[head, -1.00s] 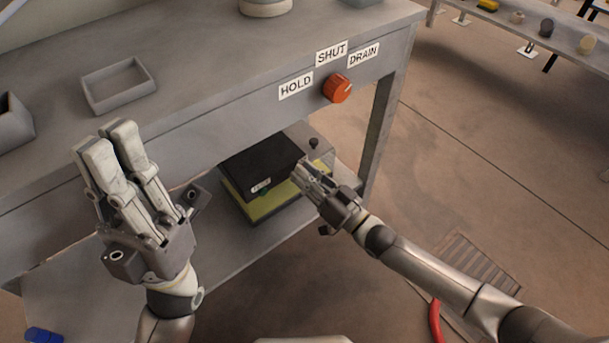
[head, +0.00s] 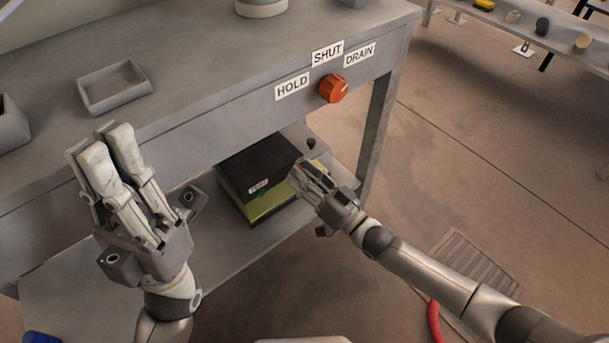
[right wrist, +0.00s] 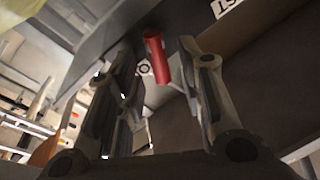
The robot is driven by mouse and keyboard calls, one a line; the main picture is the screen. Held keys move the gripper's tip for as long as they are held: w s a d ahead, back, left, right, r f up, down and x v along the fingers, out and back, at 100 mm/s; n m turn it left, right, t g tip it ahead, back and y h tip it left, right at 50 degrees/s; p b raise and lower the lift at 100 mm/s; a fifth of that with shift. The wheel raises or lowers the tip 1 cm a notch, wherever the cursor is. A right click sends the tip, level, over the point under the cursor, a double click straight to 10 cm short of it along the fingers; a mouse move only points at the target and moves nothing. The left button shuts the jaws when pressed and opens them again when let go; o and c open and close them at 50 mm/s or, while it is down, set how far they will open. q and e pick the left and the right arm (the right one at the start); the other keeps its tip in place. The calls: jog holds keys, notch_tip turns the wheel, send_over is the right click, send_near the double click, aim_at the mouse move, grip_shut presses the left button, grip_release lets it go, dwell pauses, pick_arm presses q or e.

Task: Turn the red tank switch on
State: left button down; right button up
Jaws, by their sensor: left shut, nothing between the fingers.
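An orange-red knob (head: 333,89) is on the grey bench's front face, below the labels HOLD (head: 292,86), SHUT (head: 327,53) and DRAIN (head: 360,55). A pale mark shows on its right side. My right gripper (head: 301,174) is below the knob, apart from it, in front of a black and yellow box. In the right wrist view its fingers are spread, with a red cylindrical part (right wrist: 155,56) showing between and beyond them; I cannot tell if it is the same knob. My left gripper (head: 104,140) is shut and empty, raised at the left.
The black and yellow box (head: 259,168) stands on the bench's lower shelf. A shallow grey tray (head: 83,97) lies on the bench top (head: 210,62). A floor grate (head: 470,265) and a red curved part (head: 434,322) are at lower right. Open floor lies right of the bench.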

jog(key=v, duration=1.2)
jog(key=shift+r, duration=0.1)
dwell(0.4)
